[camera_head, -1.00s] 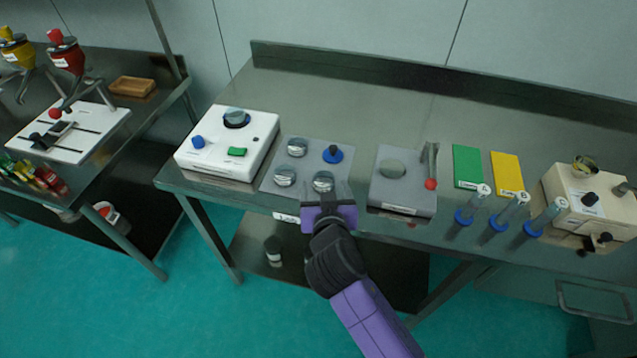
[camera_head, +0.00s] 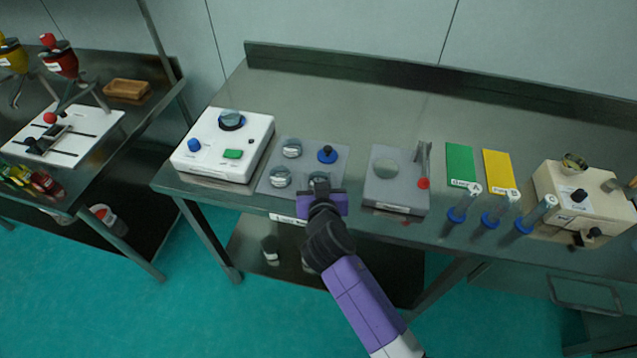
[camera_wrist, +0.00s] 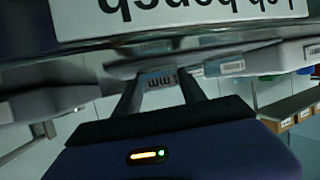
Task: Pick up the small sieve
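Several round silver sieves sit on a grey mat (camera_head: 332,161): one at the back left (camera_head: 292,148), one at the front left (camera_head: 280,177) and one at the front right (camera_head: 318,178). I cannot tell from size which is the small sieve. My gripper (camera_head: 320,187) is at the mat's front edge, at the front-right sieve, and partly covers it. In the wrist view my two fingers (camera_wrist: 160,92) are spread apart, with a grey labelled surface (camera_wrist: 160,78) showing between them. Contact with the sieve cannot be made out.
The white sieve machine (camera_head: 205,163) is left. A grey device (camera_head: 398,200) is close on the right, with green (camera_head: 460,163) and yellow (camera_head: 498,171) blocks beyond. The table's back is clear.

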